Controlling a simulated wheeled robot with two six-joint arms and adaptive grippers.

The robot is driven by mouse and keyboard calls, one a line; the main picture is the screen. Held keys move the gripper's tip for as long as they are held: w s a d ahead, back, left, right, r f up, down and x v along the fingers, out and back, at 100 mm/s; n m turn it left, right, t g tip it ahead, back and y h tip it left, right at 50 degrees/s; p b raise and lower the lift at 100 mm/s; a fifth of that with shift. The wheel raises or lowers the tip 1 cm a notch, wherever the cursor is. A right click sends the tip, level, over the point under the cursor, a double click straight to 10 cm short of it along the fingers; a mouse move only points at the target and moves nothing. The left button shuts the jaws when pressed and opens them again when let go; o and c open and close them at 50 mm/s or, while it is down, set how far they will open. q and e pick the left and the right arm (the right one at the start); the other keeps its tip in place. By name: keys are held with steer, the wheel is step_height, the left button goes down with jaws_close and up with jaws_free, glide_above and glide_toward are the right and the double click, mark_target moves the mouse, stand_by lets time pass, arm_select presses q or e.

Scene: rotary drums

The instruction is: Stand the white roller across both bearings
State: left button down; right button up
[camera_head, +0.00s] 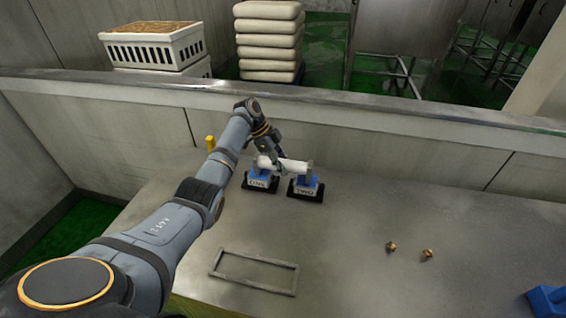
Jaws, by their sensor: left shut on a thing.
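The white roller (296,165) lies level over two blue bearings on black bases. The left bearing (258,181) and the right bearing (306,187) stand side by side near the back wall of the bench. My left gripper (279,165) reaches down from above and is shut on the white roller between the bearings. The roller spans both bearings, but I cannot tell whether it rests in them or is held just above. My right gripper is not in view.
A grey rectangular frame (227,278) lies on the bench in front. Two small brass-coloured pieces (391,246) lie to the right. A blue object (546,301) sits at the lower right corner. A yellow item (210,143) stands near the wall. The bench's right middle is clear.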

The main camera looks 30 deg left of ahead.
arm_select(q)
steer(key=shift+f, duration=0.1)
steer(key=c, duration=0.8)
jaws_free()
steer(key=v, duration=1.2)
